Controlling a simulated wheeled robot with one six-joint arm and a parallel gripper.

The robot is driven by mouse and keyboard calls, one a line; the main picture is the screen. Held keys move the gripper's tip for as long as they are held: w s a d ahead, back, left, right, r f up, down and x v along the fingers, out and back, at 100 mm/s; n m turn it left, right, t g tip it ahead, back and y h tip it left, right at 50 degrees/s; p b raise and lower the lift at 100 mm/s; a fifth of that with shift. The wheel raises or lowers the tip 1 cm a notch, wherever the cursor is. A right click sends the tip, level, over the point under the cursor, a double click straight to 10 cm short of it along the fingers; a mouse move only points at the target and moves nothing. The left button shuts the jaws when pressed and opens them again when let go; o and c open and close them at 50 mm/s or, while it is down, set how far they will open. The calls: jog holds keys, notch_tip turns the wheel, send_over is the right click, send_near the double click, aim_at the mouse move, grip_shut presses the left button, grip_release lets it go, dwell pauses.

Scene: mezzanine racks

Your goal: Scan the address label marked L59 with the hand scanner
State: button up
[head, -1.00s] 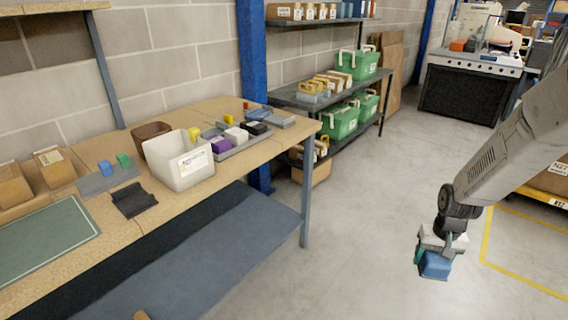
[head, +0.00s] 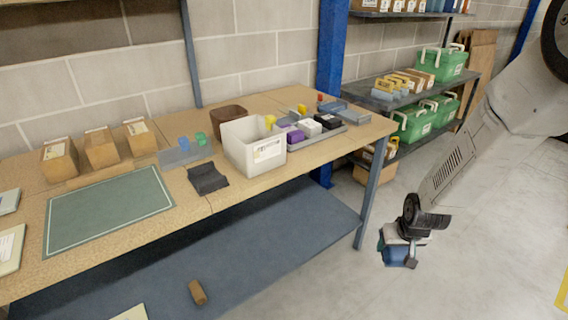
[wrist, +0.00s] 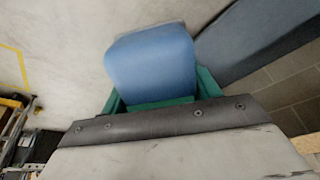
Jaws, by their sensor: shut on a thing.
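My gripper (head: 403,240) hangs over the bare floor, to the right of the workbench (head: 125,201). It is shut on a blue blocky thing with rounded edges, which looks like the hand scanner (head: 396,256). In the wrist view the same blue scanner (wrist: 152,62) sits between green fingers, with floor behind it. Its scanning face cannot be made out. The label L59 cannot be read in any view. A white bin (head: 240,150) on the bench carries a white label (head: 267,151) with print too small to read.
A black cradle-like stand (head: 207,177) and a green mat (head: 108,211) lie on the bench. Small cartons (head: 102,147) stand along its back. A rack with green crates (head: 412,124) stands beyond a blue post (head: 328,75). The floor right of the bench is clear.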

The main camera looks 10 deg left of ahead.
jog(key=shift+s+a+f+n+t+y, duration=0.1)
jog(key=shift+a+n+t+y, duration=0.1)
jog(key=shift+a, duration=0.6)
jog(key=shift+s+a+n+t+y, duration=0.1)
jog(key=shift+a+t, duration=0.1)
jog(key=shift+a, duration=0.6)
jog(key=s+a+r+n+t+y, duration=0.2)
jog(key=a+n+t+y, duration=0.25)
jog(key=a, duration=1.55)
jog(key=s+a+r+n+t+y, duration=0.1)
jog(key=s+a+r+y, duration=0.1)
jog(key=a+r+y, duration=0.2)
jog(key=s+a+r+n+t+y, duration=0.1)
jog(key=a+r+y, duration=0.3)
jog(key=r, duration=0.7)
jog(key=shift+s+a+t, duration=0.45)
jog(key=shift+s+a, duration=0.2)
jog(key=shift+a, duration=0.6)
